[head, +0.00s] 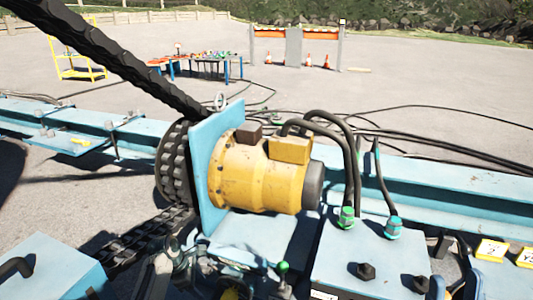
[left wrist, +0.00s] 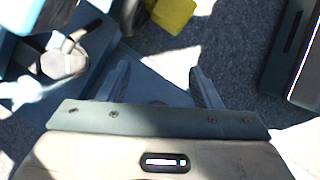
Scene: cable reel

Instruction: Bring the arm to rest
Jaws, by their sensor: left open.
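My left gripper (left wrist: 160,76) shows in the left wrist view, its two grey fingers apart with nothing between them. Beyond the fingers lie a blue surface and sunlit grey ground. In the head view, what seems to be my right gripper (head: 456,283) shows at the bottom edge, right of the blue box; it is partly cut off, and its jaws are unclear. I cannot make out my left gripper for certain in the head view.
A yellow motor (head: 262,172) on a blue plate (head: 213,165) stands mid-view beside a black chain. A blue box (head: 365,262) with cable fittings stands right of it. A blue beam (head: 440,190) runs behind. Open pavement (head: 400,80) lies beyond.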

